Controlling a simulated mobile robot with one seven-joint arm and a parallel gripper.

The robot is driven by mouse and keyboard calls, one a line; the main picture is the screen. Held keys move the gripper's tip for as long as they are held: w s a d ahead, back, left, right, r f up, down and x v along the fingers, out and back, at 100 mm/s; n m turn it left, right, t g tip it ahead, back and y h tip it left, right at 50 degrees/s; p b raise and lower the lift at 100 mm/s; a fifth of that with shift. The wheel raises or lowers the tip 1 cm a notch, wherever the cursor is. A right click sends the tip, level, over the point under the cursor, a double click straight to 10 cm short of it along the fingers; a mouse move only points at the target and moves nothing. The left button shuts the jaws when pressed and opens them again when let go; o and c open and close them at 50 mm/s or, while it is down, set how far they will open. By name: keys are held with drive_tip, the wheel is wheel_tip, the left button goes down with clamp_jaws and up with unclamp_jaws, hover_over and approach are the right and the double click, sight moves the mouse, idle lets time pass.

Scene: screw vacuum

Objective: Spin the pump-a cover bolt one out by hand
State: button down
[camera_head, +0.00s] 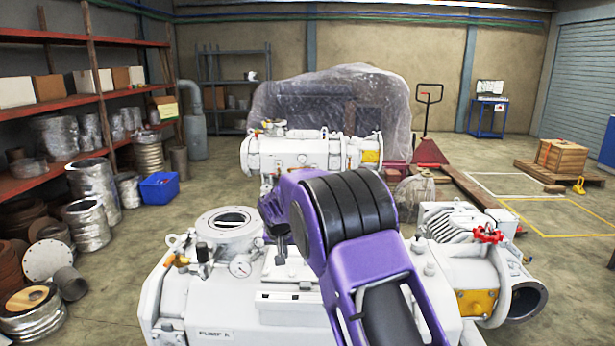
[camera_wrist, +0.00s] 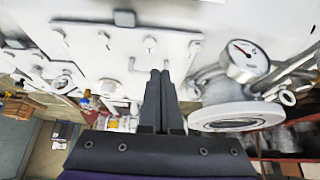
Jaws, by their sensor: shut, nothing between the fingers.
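Pump A (camera_head: 240,308) is a large white machine at the bottom of the head view, with its name on the front. I cannot tell which is bolt one. My gripper (camera_wrist: 161,74) has its two dark fingers together with nothing between them. The fingers point at the plate's edge; whether they touch it I cannot tell. In the head view my purple arm covers part of the pump top.
A pressure gauge (camera_wrist: 246,62) and a round flange (camera_wrist: 236,118) stand close to the right of my fingers in the wrist view. In the head view, a red-handled valve (camera_head: 487,234) is at right and another white pump (camera_head: 290,154) stands behind.

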sight(296, 281)
drive_tip(key=f, duration=0.3)
drive_tip(key=shift+s+d+f, duration=0.1)
drive_tip(key=shift+s+d, duration=0.1)
drive_tip(key=shift+d, duration=0.15)
wheel_tip(296, 281, down, 5)
drive_tip(key=b, duration=0.3)
drive_tip(key=shift+w+d, duration=0.15)
drive_tip(key=shift+w, duration=0.15)
idle(0.3)
drive_tip(key=shift+s+d+b, duration=0.1)
drive_tip(key=shift+d+b, duration=0.45)
drive_tip(key=shift+b, duration=0.55)
drive_tip(key=shift+d+b, duration=0.35)
drive_tip(key=shift+d, duration=0.05)
idle(0.4)
